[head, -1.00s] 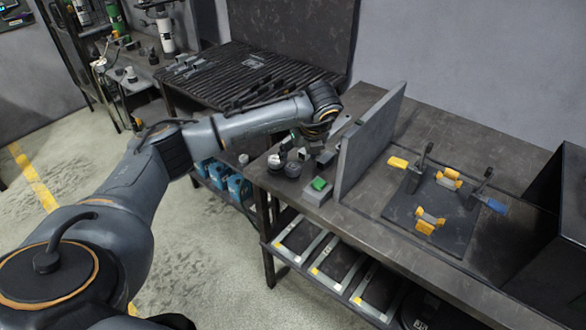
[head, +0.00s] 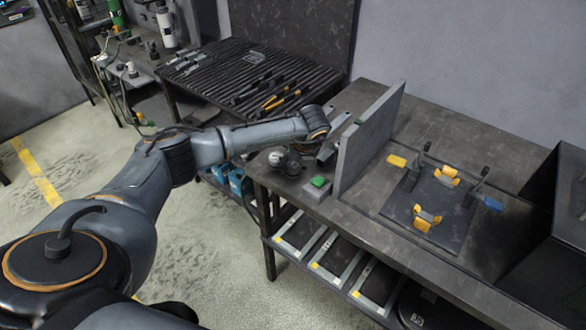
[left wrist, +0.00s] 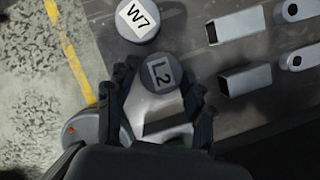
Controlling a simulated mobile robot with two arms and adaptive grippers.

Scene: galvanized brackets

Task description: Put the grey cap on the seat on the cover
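In the left wrist view, a dark grey round cap (left wrist: 161,73) marked L2 lies between the fingertips of my left gripper (left wrist: 160,80). The fingers are spread to either side of it, with narrow gaps showing. A lighter grey round cap (left wrist: 137,20) marked W7 is just beyond. In the head view, a light round piece (head: 276,157) and a dark one (head: 294,167) stand near the table's left end, beside my left gripper (head: 308,156), which is partly hidden by its wrist. I cannot pick out the cover or its seat with certainty. My right gripper is out of view.
An upright grey panel (head: 369,140) divides the table right of my gripper. A green-topped box (head: 318,184) stands in front of it. Several metal tubes (left wrist: 245,79) lie nearby. Beyond the panel is a dark plate (head: 408,202) with clamps. A slatted rack (head: 215,62) stands behind.

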